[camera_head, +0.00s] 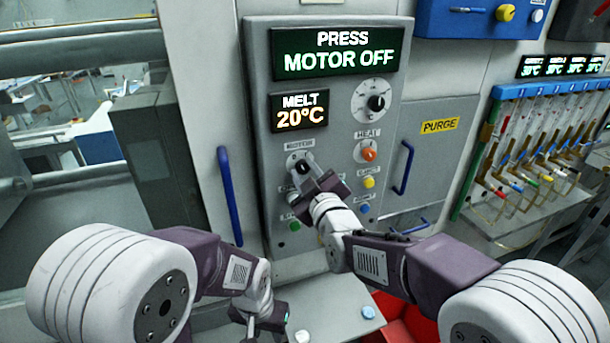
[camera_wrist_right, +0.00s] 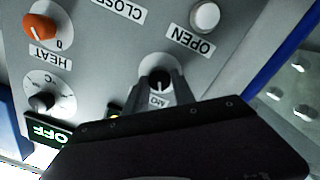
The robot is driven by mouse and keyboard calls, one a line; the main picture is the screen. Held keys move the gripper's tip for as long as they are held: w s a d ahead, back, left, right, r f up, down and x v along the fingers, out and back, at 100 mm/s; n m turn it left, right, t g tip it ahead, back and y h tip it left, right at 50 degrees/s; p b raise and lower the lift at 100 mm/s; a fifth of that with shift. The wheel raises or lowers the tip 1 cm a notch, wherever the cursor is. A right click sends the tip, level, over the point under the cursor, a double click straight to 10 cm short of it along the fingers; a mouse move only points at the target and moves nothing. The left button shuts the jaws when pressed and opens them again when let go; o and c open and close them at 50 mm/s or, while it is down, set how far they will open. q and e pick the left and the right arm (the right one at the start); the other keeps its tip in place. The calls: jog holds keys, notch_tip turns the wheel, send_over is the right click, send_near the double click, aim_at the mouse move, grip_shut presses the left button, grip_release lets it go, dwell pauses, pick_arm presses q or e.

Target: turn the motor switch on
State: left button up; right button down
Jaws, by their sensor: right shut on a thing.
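The motor switch (camera_head: 303,167) is a small black rotary knob on a pale round plate, under the MELT display on the grey panel. My right gripper (camera_head: 306,164) is at this knob, its fingers shut on it. The right wrist view shows the motor switch (camera_wrist_right: 160,79) between the fingertips; part of its label is hidden by the gripper. The display (camera_head: 337,52) reads "PRESS MOTOR OFF". My left gripper (camera_head: 259,320) hangs low in front of the panel, away from the switch; its opening is unclear.
An orange heat knob (camera_head: 369,154) and a black dial (camera_head: 376,102) are right of the switch. Yellow (camera_head: 369,182), blue (camera_head: 364,209) and green (camera_head: 294,226) buttons lie below. Blue handles (camera_head: 230,196) (camera_head: 403,168) stand out on either side. A grey ledge (camera_head: 335,300) is below.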

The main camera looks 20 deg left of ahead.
jog(key=m+b, duration=0.5)
jog(key=m, duration=0.2)
jog(key=shift+f+b, duration=0.2)
jog(key=shift+b, duration=0.2)
jog(key=m+b, duration=0.3)
jog(key=shift+d+m, duration=0.1)
jog(key=shift+m, duration=0.3)
jog(key=shift+r+m+b, duration=0.15)
jog(key=shift+m+b, duration=0.35)
jog(key=shift+m, duration=0.2)
jog(key=c, duration=1.1)
grip_release()
jog(key=shift+o, duration=0.2)
jog(key=shift+r, duration=0.1)
jog(key=b+v, duration=0.1)
jog(key=v, duration=0.8)
